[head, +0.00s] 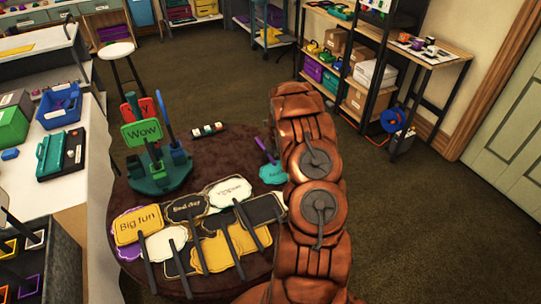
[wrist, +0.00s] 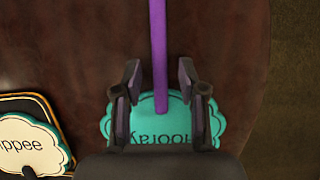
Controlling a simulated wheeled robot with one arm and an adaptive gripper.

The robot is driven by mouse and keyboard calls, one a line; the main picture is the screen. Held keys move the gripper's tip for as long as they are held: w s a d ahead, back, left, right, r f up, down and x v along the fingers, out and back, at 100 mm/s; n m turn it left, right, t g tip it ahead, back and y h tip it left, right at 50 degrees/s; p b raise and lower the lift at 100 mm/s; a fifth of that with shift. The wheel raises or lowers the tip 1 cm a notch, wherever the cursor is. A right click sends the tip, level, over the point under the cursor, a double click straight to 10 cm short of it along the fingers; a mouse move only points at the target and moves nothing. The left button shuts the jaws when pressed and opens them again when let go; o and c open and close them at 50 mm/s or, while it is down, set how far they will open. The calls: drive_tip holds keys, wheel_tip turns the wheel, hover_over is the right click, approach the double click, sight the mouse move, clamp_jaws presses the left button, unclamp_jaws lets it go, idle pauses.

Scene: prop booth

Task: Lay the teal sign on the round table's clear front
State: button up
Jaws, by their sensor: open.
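The teal sign (head: 272,174) lies on the round table (head: 222,158), right of the other signs and partly hidden by my arm in the head view. In the wrist view the teal sign (wrist: 163,122) reads "Hooray" upside down, and its purple stick (wrist: 158,45) points up the picture. My gripper (wrist: 159,78) is open, with one finger on each side of the stick where it meets the sign. I cannot tell how far the fingers are above the table. In the head view my gripper is hidden behind my arm.
Several signs with dark sticks, including the yellow "Big fun" sign (head: 139,225), crowd the table's near left. A green stand (head: 160,172) holds upright signs at the back left. A small striped object (head: 207,130) lies at the back edge. Bare tabletop shows between them.

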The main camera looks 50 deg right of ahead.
drive_tip(key=b+v, duration=0.3)
drive_tip(key=v, duration=0.9)
drive_tip(key=shift+b, duration=0.35)
drive_tip(key=s+a+r+n+g+y, duration=0.1)
drive_tip(key=s+a+r+n, duration=0.2)
drive_tip(key=a+r+n, duration=0.5)
drive_tip(key=s+a+r+n+g, duration=0.15)
drive_tip(key=a+n, duration=0.35)
drive_tip(key=a, duration=0.7)
drive_tip(key=s+a+r+n+y, duration=0.1)
drive_tip(key=s+a+r+n, duration=0.4)
drive_tip(key=a, duration=0.5)
drive_tip(key=s+a+r+n+g, duration=0.1)
drive_tip(key=s+a+n, duration=0.6)
drive_tip(key=s+n, duration=0.4)
drive_tip(key=s+a+r+n+g, duration=0.2)
drive_tip(key=s+a+n, duration=0.5)
drive_tip(key=s+n, duration=0.3)
drive_tip(key=s, duration=0.3)
drive_tip(key=shift+s+r+n+h, duration=0.2)
drive_tip(key=shift+s+n+h, duration=0.1)
drive_tip(key=shift+n, duration=0.1)
drive_tip(key=shift+g, duration=0.25)
